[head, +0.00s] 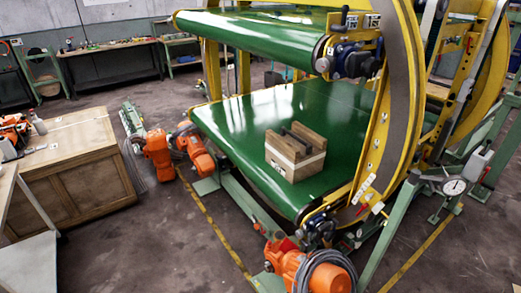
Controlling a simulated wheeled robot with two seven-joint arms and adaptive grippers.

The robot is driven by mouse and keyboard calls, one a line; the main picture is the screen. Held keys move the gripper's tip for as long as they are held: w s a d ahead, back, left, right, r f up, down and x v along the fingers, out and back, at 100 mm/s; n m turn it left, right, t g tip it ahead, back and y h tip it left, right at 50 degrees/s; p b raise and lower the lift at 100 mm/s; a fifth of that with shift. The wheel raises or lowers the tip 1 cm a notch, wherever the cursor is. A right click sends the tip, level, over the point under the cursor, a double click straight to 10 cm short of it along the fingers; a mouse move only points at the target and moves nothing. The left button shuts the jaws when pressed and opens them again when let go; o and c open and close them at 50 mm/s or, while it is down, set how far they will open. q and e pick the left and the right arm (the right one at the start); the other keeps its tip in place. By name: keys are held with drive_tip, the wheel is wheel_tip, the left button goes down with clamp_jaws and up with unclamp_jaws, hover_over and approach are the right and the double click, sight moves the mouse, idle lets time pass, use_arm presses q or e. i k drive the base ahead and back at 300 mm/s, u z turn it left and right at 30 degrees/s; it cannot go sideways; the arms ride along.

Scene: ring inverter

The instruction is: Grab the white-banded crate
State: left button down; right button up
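Nothing is touching the crate from above. I cannot make out either of my grippers in the head view.
The upper green belt (255,27) overhangs behind the crate. A yellow ring frame (402,110) stands close to its right. Orange units (310,272) sit at the belt's front corners. A large wooden chest (70,175) stands left. Open floor (150,245) lies at front left.

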sight(298, 154)
drive_tip(key=u, duration=0.8)
drive_tip(key=i, duration=1.05)
drive_tip(key=u, duration=0.4)
drive_tip(key=i, duration=1.1)
drive_tip(key=z, duration=1.1)
drive_tip(key=i, duration=0.75)
drive_tip(key=z, duration=0.7)
